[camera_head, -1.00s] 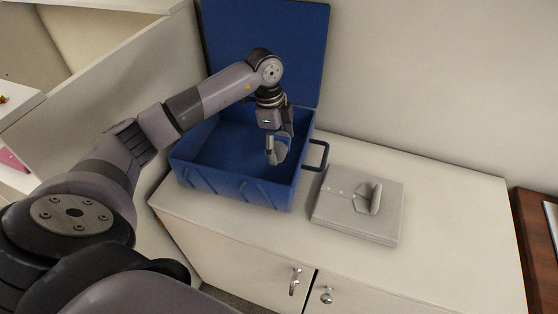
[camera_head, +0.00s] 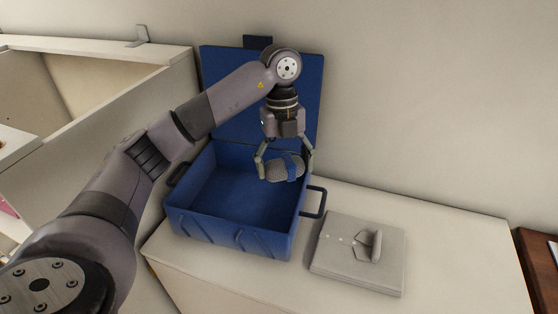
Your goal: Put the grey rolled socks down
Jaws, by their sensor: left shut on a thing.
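I cannot tell whether the socks touch anything below. The visible floor of the suitcase is bare. My right gripper is not in view.
The suitcase stands on a white cabinet (camera_head: 453,233), its lid upright against the wall. A folded grey item (camera_head: 340,263) with a small handle-like part lies right of it. A large open box or drawer (camera_head: 92,101) is at the left. The cabinet top at the right is clear.

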